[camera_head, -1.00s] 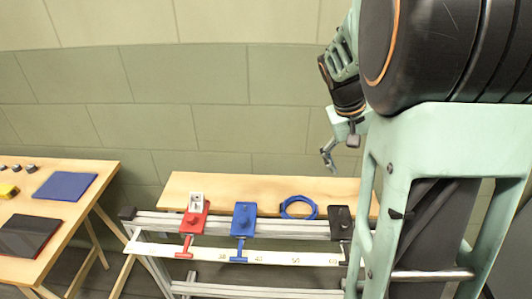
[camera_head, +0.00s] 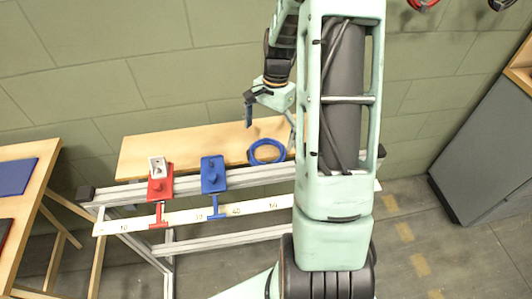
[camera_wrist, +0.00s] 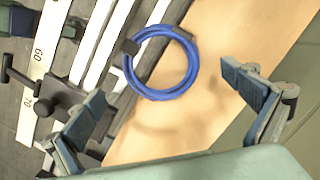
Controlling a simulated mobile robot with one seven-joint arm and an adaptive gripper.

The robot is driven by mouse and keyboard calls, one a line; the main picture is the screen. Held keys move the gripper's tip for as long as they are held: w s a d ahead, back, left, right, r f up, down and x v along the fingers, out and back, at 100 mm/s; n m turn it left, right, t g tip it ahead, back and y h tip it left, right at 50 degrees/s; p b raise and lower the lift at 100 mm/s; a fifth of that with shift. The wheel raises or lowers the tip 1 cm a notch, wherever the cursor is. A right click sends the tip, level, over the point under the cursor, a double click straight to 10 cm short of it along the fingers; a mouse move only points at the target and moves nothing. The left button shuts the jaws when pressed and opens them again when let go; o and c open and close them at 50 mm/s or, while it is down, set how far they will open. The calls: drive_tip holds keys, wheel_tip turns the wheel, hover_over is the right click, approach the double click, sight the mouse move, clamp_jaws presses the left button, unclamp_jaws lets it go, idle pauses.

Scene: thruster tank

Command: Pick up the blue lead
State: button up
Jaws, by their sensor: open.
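The blue lead is a round coil (camera_head: 252,155) lying on the wooden bench top, near its front edge and right of the blue block. In the wrist view the coil (camera_wrist: 158,95) shows whole, with dark pieces on its loops at the left and upper right. My gripper (camera_head: 270,118) is open and empty, its fingers spread above the bench close to the coil. In the wrist view my gripper (camera_wrist: 165,83) has one finger on each side, with the coil beyond and between the fingertips. The gap in height is hard to judge.
Along the bench's front rail stand a red clamp block (camera_head: 160,187) and a blue one (camera_head: 213,177). A black clamp (camera_wrist: 62,98) shows beside my left finger in the wrist view. A white numbered scale (camera_head: 120,226) runs in front. A grey cabinet (camera_head: 490,140) stands right.

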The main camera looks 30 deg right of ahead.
sight(266, 157)
drive_tip(key=f, duration=0.5)
drive_tip(key=shift+s+a+f, duration=0.15)
drive_tip(key=shift+a+f, duration=0.15)
drive_tip(key=shift+a, duration=0.05)
drive_tip(key=shift+c, duration=0.3)
drive_tip(key=c, duration=1.1)
drive_tip(key=shift+r, duration=0.1)
